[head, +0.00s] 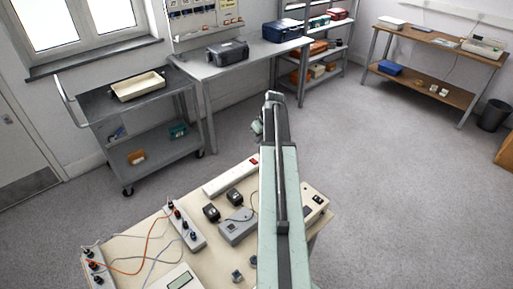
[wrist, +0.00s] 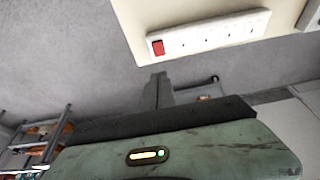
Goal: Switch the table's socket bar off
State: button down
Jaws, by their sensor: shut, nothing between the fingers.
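The socket bar (head: 225,178) is a long white strip lying along the far edge of the beige table (head: 135,247). Its red switch (head: 253,160) is at its right end, close to my arm in the head view. In the wrist view the socket bar (wrist: 210,36) crosses the top, with the red switch (wrist: 158,48) at its left end and several outlets beside it. My gripper (wrist: 158,77) is shut and empty, below the switch in the picture and apart from it. I cannot tell which way the switch is tipped. My arm hides part of the table.
Black adapters (head: 211,213), a grey box (head: 238,227), a terminal strip (head: 187,224) with cables and a meter (head: 178,281) crowd the table. A device with dark switches (head: 315,203) stands right of my arm. A grey cart (head: 130,107) stands beyond. Open floor lies right.

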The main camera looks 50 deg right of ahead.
aim_at(252, 159)
jog(key=b+x, duration=0.8)
jog(key=x, duration=0.1)
jog(key=b+x, duration=0.4)
jog(key=shift+s+f, duration=0.3)
jog(key=shift+s, duration=0.05)
jog(key=shift+r, duration=0.1)
